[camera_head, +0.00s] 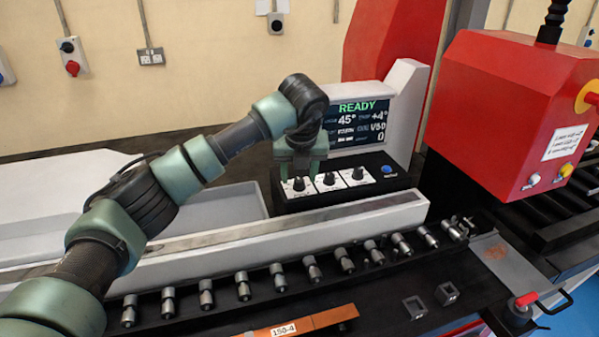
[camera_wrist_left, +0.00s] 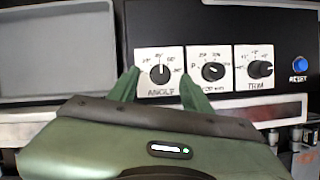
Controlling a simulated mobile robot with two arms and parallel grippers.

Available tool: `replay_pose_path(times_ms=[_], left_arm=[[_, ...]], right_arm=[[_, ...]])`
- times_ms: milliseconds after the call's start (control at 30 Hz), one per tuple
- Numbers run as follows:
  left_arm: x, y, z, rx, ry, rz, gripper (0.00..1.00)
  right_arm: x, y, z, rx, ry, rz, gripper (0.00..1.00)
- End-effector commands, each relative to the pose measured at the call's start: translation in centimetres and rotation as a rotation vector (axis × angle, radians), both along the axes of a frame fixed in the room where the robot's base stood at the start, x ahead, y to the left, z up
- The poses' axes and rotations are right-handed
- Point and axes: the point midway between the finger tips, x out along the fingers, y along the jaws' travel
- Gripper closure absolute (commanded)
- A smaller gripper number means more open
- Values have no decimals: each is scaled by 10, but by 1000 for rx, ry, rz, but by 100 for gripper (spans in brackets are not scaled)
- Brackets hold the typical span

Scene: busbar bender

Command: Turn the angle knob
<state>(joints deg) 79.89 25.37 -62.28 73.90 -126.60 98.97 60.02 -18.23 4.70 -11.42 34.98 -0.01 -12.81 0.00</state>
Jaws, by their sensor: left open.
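The angle knob (camera_head: 299,184) is a small black knob on a white dial plate, leftmost of three on the black control panel. In the left wrist view the knob (camera_wrist_left: 159,74) sits on its plate marked ANGLE. My left gripper (camera_head: 300,168) is open over this knob, pointing at the panel. In the wrist view its two green fingertips (camera_wrist_left: 158,82) stand on either side of the knob, with a gap visible on each side. Whether they touch the panel cannot be told. My right gripper is not in view.
The middle knob (camera_wrist_left: 212,71) and TRIM knob (camera_wrist_left: 261,69) stand close to the right, with a blue RESET button (camera_wrist_left: 299,64) beyond. A display (camera_head: 357,122) above reads READY and 45°. A grey tray (camera_wrist_left: 57,50) lies left. A long pale rail (camera_head: 340,215) runs in front.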

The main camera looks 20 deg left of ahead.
Motion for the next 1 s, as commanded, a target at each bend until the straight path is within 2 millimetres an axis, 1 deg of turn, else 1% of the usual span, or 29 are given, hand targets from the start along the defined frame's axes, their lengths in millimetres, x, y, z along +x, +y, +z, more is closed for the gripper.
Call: replay_pose_path(times_ms=[33,100,200,267,333,467,500,567,600,633,667,867,1000], left_arm=[[2,1,-4,-1,2,0,51],[4,1,-10,0,1,-1,51],[6,2,-15,1,-1,-1,51],[7,2,-17,0,-1,-1,51],[7,2,-17,0,-1,-1,51],[7,2,-17,0,-1,-1,51],[7,2,-17,0,-1,-2,62],[7,2,-17,0,-1,-1,79],[7,2,-17,0,-1,-1,90],[7,2,-17,0,-1,-1,98],[7,2,-17,0,-1,-1,100],[7,2,-17,0,-2,-9,100],[7,3,-18,-1,-3,-40,100]], right_arm=[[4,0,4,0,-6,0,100],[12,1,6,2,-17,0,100],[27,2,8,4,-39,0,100],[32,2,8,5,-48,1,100],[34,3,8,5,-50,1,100],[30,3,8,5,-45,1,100],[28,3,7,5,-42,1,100],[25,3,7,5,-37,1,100],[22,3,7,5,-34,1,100],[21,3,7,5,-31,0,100],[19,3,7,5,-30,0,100],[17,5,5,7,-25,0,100],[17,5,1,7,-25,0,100]])
